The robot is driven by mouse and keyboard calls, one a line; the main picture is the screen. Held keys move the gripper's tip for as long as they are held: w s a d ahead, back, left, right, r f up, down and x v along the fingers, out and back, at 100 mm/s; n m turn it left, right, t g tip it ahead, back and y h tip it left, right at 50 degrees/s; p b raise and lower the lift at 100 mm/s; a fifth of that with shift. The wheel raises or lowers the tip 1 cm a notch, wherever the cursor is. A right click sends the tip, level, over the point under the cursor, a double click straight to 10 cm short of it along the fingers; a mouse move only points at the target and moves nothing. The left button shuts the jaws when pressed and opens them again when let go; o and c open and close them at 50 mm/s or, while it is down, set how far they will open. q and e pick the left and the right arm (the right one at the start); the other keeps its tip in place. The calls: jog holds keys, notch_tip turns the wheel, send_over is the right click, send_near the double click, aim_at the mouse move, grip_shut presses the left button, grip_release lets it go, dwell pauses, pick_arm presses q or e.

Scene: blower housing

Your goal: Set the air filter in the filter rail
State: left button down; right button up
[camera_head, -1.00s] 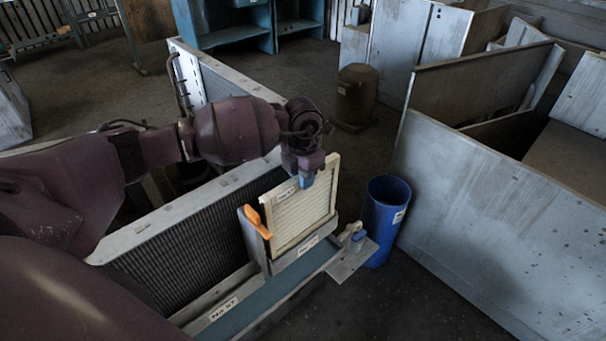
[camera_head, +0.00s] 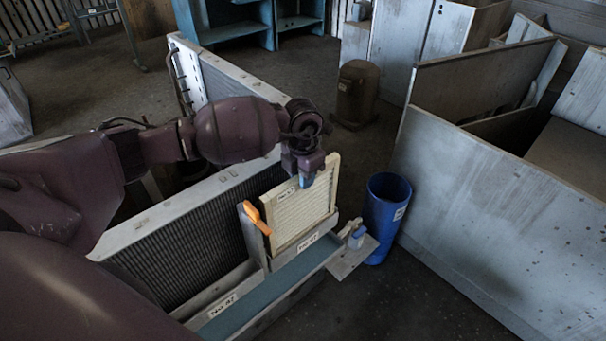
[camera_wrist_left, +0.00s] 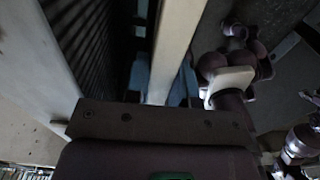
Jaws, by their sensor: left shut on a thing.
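The air filter (camera_head: 303,213) is a cream-framed panel with a pale ribbed face. It stands upright with its lower edge at or behind the grey, labelled front of the filter rail (camera_head: 290,254); how deep it sits is hidden. An orange lever (camera_head: 257,219) is at the rail's left end. My left gripper (camera_head: 307,180) is shut on the filter's top edge from above. In the left wrist view the filter's pale edge (camera_wrist_left: 175,45) runs between the blue fingertips (camera_wrist_left: 160,85).
A dark finned panel (camera_head: 190,247) stands behind and left of the rail. A blue bin (camera_head: 386,220) stands to the right, near a small plate (camera_head: 352,258) at the housing's end. A large grey panel (camera_head: 490,220) bounds the right side. Dark floor lies free in front.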

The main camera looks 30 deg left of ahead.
pick_arm(q)
jog(key=shift+f, duration=0.65)
pick_arm(e)
jog(key=shift+s+f, duration=0.5)
jog(key=shift+f, duration=0.15)
pick_arm(q)
jog(key=shift+f, duration=0.1)
pick_arm(e)
jog(key=shift+w, duration=0.15)
jog(key=shift+w+r, duration=0.35)
jog(key=shift+w, duration=0.1)
pick_arm(q)
jog(key=shift+f+b, duration=0.1)
jog(key=shift+b, duration=0.2)
jog(key=shift+f, duration=0.75)
pick_arm(e)
jog(key=shift+s+f, duration=0.8)
jog(key=shift+f, duration=0.1)
jog(key=shift+w+r, duration=0.1)
